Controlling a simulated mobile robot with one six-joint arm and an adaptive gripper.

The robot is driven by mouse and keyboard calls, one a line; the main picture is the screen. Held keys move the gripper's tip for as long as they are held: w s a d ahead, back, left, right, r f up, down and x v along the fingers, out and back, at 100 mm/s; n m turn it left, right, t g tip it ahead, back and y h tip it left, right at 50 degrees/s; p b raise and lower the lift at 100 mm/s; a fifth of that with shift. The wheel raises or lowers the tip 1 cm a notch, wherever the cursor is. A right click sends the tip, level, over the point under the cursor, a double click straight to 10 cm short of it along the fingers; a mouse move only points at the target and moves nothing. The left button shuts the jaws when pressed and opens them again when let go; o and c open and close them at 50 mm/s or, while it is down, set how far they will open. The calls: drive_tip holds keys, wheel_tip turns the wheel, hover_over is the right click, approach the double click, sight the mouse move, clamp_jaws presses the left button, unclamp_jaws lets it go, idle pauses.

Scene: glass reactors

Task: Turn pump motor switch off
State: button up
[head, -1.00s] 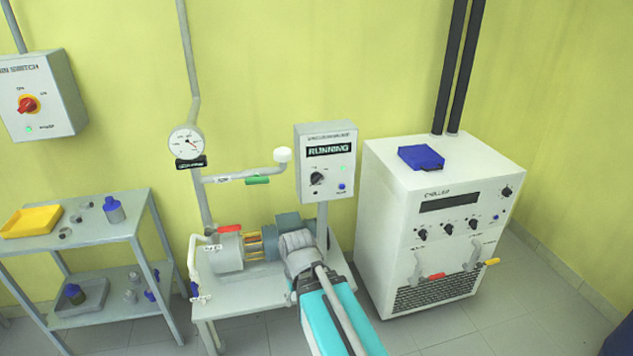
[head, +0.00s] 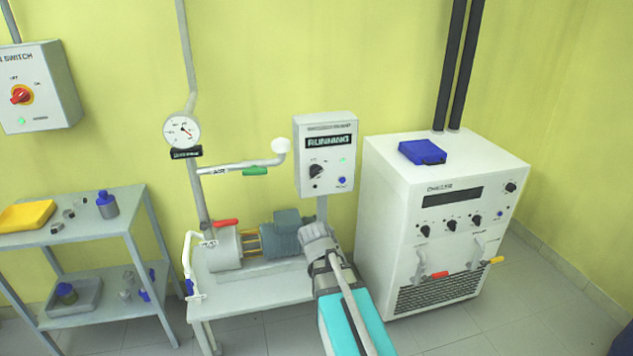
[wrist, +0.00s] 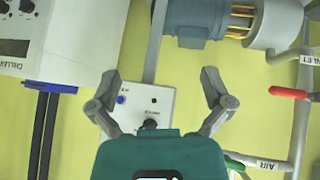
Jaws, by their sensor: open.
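The pump control box (head: 325,155) is on the post behind the pump, with a lit "RUNNING" display (head: 328,141). Its black rotary knob (head: 316,171) is at the lower left of the panel, with a blue button (head: 342,180) to its right. A green light is lit on the panel. In the wrist view the box (wrist: 172,100) appears upside down and its knob (wrist: 150,124) is partly hidden by my gripper body. My gripper (wrist: 160,78) is open and empty, its fingers on either side of the box in that view. In the head view its fingers are hard to make out.
The pump with its motor (head: 280,234) stands on a bench (head: 262,287) below the box. A white chiller (head: 385,210) stands close on the right. A pressure gauge (head: 182,131) and an air pipe (head: 243,165) are left. A shelf (head: 100,233) stands further left.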

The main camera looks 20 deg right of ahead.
drive_tip(key=w+d+r+t+h+b, duration=0.1)
drive_tip(key=w+d+t+h+b, duration=0.1)
drive_tip(key=w+d+t+b, duration=0.4)
drive_tip(key=n+t+y+b, duration=0.4)
drive_tip(key=n+t+b, duration=0.2)
drive_tip(key=t, duration=0.2)
approach(318, 174)
drive_tip(key=s+d+f, duration=0.2)
drive_tip(key=shift+s+r+n+y+b, duration=0.15)
drive_tip(key=shift+n+y+b, duration=0.35)
drive_tip(key=shift+n+y, duration=0.4)
drive_tip(key=shift+s+r+n+y+b, duration=0.1)
drive_tip(key=shift+n+y+b, duration=0.35)
drive_tip(key=shift+n+y, duration=0.45)
drive_tip(key=shift+w+a, duration=0.1)
drive_tip(key=shift+w, duration=0.1)
drive_tip(key=p+x, duration=0.1)
drive_tip(key=x, duration=0.3)
drive_tip(key=p+x, duration=0.2)
drive_tip(key=x, duration=0.3)
drive_tip(key=p+x, duration=0.1)
drive_tip(key=x, duration=0.3)
drive_tip(key=shift+w+r+p, duration=0.15)
drive_tip(key=shift+r+p, duration=0.2)
drive_tip(key=shift+r, duration=0.1)
drive_tip(key=shift+c, duration=0.3)
drive_tip(key=c, duration=1)
